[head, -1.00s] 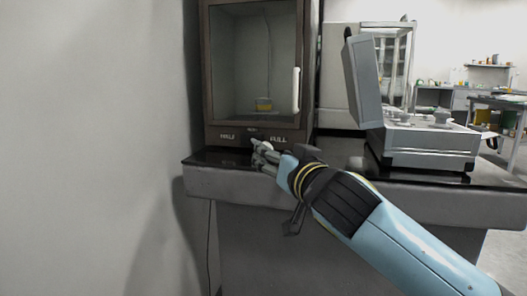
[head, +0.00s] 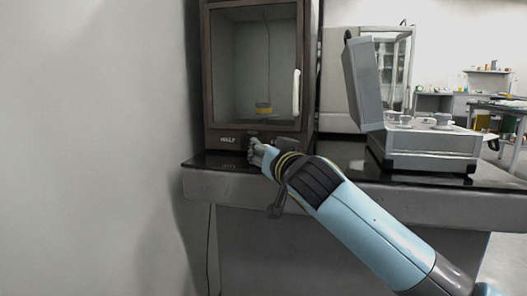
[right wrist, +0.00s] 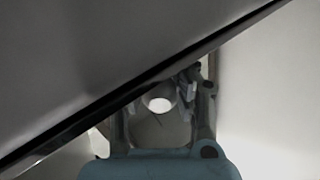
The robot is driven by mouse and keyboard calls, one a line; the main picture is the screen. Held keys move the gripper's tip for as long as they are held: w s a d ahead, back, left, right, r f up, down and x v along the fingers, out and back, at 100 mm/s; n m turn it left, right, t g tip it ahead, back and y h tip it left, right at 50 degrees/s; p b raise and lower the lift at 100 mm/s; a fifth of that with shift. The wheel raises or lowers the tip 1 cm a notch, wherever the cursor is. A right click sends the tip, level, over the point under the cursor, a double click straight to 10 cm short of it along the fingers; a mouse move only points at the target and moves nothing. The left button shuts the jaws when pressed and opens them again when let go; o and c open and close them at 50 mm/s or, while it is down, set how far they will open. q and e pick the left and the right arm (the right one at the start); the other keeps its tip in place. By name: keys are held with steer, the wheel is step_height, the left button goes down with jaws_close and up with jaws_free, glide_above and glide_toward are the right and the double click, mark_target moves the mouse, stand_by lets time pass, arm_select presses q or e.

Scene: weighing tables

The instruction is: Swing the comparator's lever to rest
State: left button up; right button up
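The comparator (head: 207,80) is a dark-framed, glass-fronted case on the dark bench top at the left. Its door, with a white handle (head: 296,93), looks closed. A small yellow-banded thing (head: 263,108) shows inside behind the glass. The base panel (head: 226,140) reads HALF; the rest of its marking is hidden behind my right gripper. My right gripper (head: 253,151) is at the front of this panel, over its middle. The lever is hidden or too small to make out. My left gripper is not in view.
An open grey case (head: 430,150) with round pieces in it stands on the bench (head: 340,192) to the right. A glass-sided cabinet (head: 395,65) stands behind it. A plain wall (head: 90,150) is close on the left. The bench's front edge runs below my right arm.

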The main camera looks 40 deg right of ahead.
mark_target(243, 165)
jaws_close()
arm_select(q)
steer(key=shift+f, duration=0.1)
arm_select(e)
steer(key=shift+a, duration=0.1)
steer(key=shift+a+f+h, duration=0.1)
steer(key=shift+h, duration=0.3)
steer(key=m+h+b, duration=0.1)
steer(key=a+m+g+h+b, duration=0.1)
steer(key=h, duration=0.1)
steer(key=shift+w+a+m+g+h, duration=0.3)
steer(key=shift+w+m, duration=0.1)
steer(key=shift+a, duration=0.1)
steer(key=shift+w+a, duration=0.3)
steer(key=shift+a, duration=0.1)
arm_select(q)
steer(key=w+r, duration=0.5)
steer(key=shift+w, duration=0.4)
arm_select(e)
steer(key=shift+w+a, duration=0.4)
steer(key=shift+r, duration=0.25)
